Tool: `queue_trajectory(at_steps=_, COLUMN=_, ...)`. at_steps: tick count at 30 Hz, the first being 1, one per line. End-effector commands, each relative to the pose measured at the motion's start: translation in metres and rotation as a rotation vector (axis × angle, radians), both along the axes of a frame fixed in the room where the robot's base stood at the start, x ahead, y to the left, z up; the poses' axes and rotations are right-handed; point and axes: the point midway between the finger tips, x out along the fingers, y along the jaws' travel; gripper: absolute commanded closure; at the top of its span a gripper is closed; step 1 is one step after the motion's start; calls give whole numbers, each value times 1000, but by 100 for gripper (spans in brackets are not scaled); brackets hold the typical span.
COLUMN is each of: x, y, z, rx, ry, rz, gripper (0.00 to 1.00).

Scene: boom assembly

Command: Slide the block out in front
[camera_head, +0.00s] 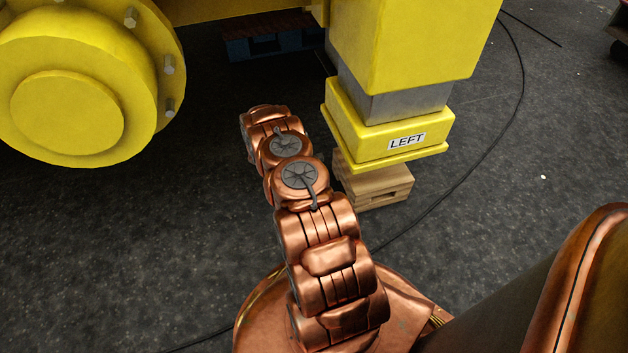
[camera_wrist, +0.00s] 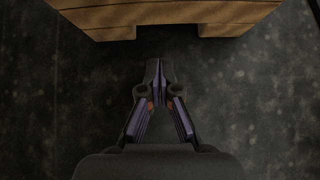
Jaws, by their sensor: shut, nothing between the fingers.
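The wooden block (camera_head: 375,187) is a stack of light planks on the dark floor, under the yellow foot marked LEFT (camera_head: 388,128). My copper arm hides its left part in the head view. In the wrist view, the block (camera_wrist: 170,15) spans the top of the picture, with a notch in the middle of its lower edge. My gripper (camera_wrist: 159,68) is shut and empty, its fingertips pointing at that notch with a strip of floor showing between. In the head view my gripper is hidden behind my own arm.
A large yellow wheel hub (camera_head: 70,100) stands at the left. A yellow leg (camera_head: 410,45) with a grey section rises above the foot. A blue pallet (camera_head: 265,42) lies at the back. A black cable (camera_head: 480,165) runs along the floor at the right. Floor left of my arm is clear.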

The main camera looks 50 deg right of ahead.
Motion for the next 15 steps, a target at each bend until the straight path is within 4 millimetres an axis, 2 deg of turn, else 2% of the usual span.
queue_trajectory(at_steps=1, x=-5, y=-5, z=-10, rx=0, ry=1, rz=-4, gripper=100)
queue_trajectory(at_steps=3, x=-9, y=-12, z=-18, rx=0, ry=0, rz=-3, gripper=100)
queue_trajectory(at_steps=9, x=-22, y=-34, z=-15, rx=0, ry=-2, rz=-1, gripper=100)
queue_trajectory(at_steps=15, x=-28, y=-43, z=-13, rx=0, ry=-2, rz=1, gripper=100)
